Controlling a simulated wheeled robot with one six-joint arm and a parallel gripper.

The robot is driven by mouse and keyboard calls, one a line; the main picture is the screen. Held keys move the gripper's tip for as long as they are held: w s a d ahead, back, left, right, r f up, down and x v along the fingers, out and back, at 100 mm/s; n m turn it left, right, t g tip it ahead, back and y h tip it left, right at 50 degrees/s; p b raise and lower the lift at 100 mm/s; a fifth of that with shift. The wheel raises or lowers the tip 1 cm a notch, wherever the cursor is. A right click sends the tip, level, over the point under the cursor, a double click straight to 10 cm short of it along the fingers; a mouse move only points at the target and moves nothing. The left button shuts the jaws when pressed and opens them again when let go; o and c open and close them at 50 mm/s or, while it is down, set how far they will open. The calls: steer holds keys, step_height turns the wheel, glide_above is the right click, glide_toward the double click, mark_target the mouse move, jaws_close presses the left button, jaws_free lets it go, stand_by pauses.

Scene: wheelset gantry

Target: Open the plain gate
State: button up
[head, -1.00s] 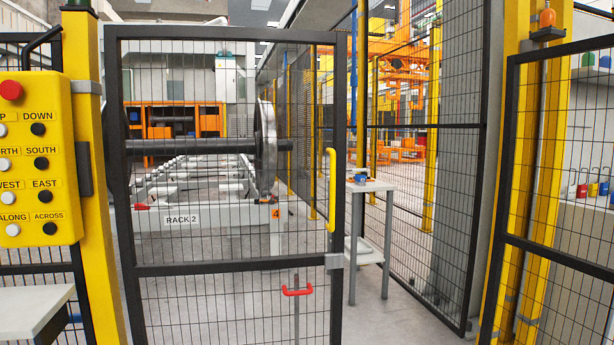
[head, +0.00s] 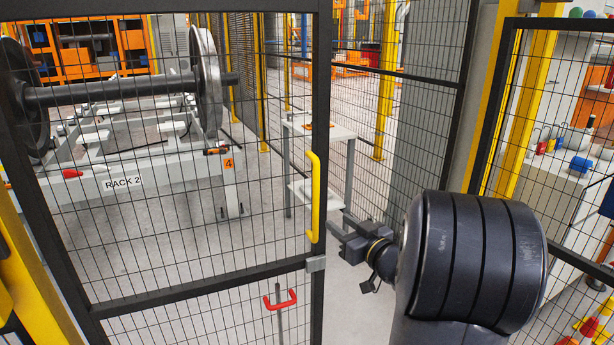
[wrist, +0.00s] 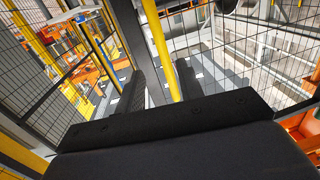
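The plain gate (head: 200,271) is a black-framed mesh panel in the head view. A yellow upright handle (head: 315,197) is near its right edge, above a small grey latch block (head: 316,263). A red-handled rod (head: 279,300) is low on the gate. My gripper (head: 337,238) is just right of the handle, near its lower end, pointing left. In the wrist view its two dark fingers (wrist: 160,88) are spread, and a yellow bar (wrist: 160,45), apparently the handle, shows between them. Contact is not visible.
Open floor shows right of the gate's edge. Beyond is a small table (head: 340,132); a mesh panel (head: 400,110) runs along the right. Behind the gate stands a rack (head: 180,180) with a wheelset (head: 120,92). A yellow post (head: 40,270) is at left.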

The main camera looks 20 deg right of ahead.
mark_target(318, 204)
steer(key=w, duration=0.3)
steer(key=w+a, duration=0.1)
steer(key=w, duration=0.7)
steer(key=shift+a+r+p, duration=0.35)
steer(key=shift+r+p, duration=0.05)
jaws_close()
